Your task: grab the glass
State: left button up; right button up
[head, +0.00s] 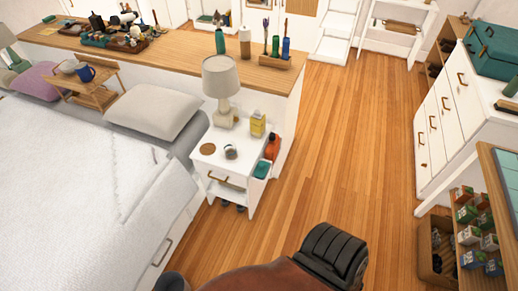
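A small clear glass (231,152), apparently a short tumbler with something darker at its rim or inside, stands on the white nightstand (212,165) beside the bed. A round brown coaster (207,149) lies to its left. The glass is small in the head view, so its details are hard to tell. Part of my own arm, brown with a black ridged joint, shows at the bottom centre, well in front of the nightstand. Neither gripper's fingers can be seen.
A table lamp (221,85) and a yellow bottle (257,125) stand behind the glass. An orange bottle (272,147) is at the nightstand's right side. The bed (80,190) is on the left. Open wooden floor (335,150) lies to the right, before white drawers (440,120).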

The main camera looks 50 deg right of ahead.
aim_at(229, 147)
jog(key=z, duration=1.4)
jog(key=k, duration=0.45)
jog(key=z, duration=0.75)
jog(key=i, duration=0.65)
jog(key=u, duration=0.55)
jog(key=i, duration=0.8)
jog(key=u, duration=0.8)
